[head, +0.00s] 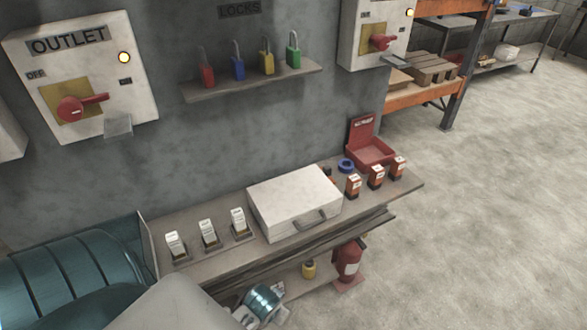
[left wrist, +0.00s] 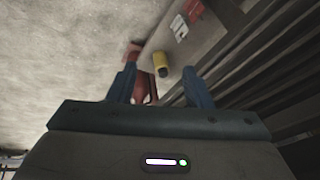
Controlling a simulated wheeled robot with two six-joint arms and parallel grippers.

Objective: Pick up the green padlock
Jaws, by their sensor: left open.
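The green padlock (head: 293,55) stands upright with its shackle up at the right end of a small wall shelf (head: 250,82), under a LOCKS sign. To its left on the shelf stand a yellow padlock (head: 267,62), a blue padlock (head: 238,69) and a red padlock (head: 206,76). In the left wrist view my left gripper (left wrist: 159,70) is open, with its two blue fingers apart and nothing held. No padlock can be made out in that view. I cannot clearly make out either gripper in the head view.
Below the shelf, a bench (head: 190,215) bears a white case (head: 295,203), tags, small boxes and an open red box (head: 370,152). Switch boxes (head: 82,80) flank the shelf. A yellow cylinder (left wrist: 161,63) shows beyond my left fingers. The floor at right is clear.

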